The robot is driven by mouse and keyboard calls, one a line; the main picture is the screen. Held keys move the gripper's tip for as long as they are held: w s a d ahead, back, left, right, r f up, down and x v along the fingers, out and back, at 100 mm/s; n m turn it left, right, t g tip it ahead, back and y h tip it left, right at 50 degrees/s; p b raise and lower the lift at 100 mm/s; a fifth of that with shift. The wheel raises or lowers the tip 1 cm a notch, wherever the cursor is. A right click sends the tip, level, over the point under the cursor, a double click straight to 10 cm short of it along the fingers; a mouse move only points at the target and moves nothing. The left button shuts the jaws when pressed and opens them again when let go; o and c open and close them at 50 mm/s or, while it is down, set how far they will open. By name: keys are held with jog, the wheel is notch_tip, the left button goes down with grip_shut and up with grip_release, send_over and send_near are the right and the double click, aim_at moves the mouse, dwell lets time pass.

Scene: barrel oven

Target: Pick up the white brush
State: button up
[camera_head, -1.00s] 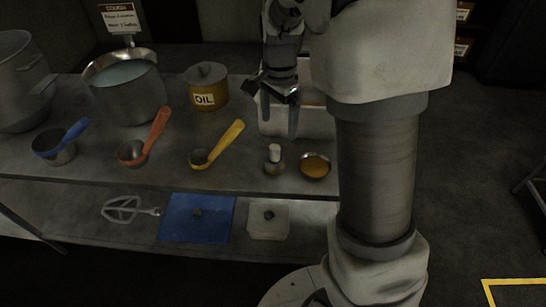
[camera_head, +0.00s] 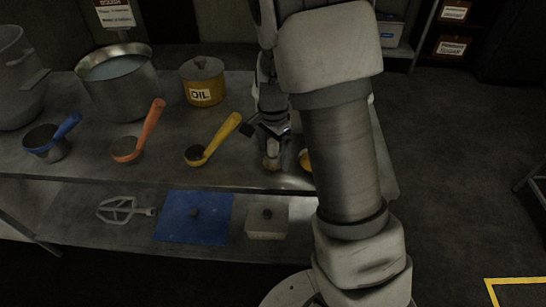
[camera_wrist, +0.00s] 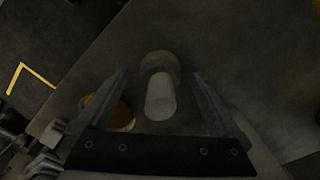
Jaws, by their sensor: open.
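The white brush (camera_head: 272,148) stands upright near the front edge of the table, with a pale handle on top and a darker base below. My gripper (camera_head: 271,142) is over it, pointing down. In the wrist view the brush (camera_wrist: 160,95) lies between the two fingers of my gripper (camera_wrist: 160,88), with a gap on each side. The fingers are open and hold nothing. My gripper hides part of the brush in the head view.
A bowl of orange contents (camera_head: 305,160) is close on the right, partly behind my arm; it also shows in the wrist view (camera_wrist: 118,112). A yellow-handled scoop (camera_head: 212,142) lies left. The oil pot (camera_head: 203,84) and large pot (camera_head: 118,85) stand farther back.

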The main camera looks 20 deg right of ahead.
grip_shut()
jog(key=shift+r, duration=0.55)
jog(key=r, duration=0.1)
jog(key=r+p, duration=0.1)
jog(key=r, duration=0.1)
jog(key=shift+d+r, duration=0.35)
jog(key=shift+r, duration=0.05)
jog(key=s+d+r+p, duration=0.1)
jog(key=s+d+r, duration=0.1)
jog(key=d+r, duration=0.4)
jog(key=d, duration=0.4)
jog(key=shift+s+d+p, duration=0.3)
jog(key=shift+d+p, duration=0.05)
jog(key=shift+r, duration=0.1)
jog(key=c, duration=0.7)
grip_release()
jog(key=c, duration=0.6)
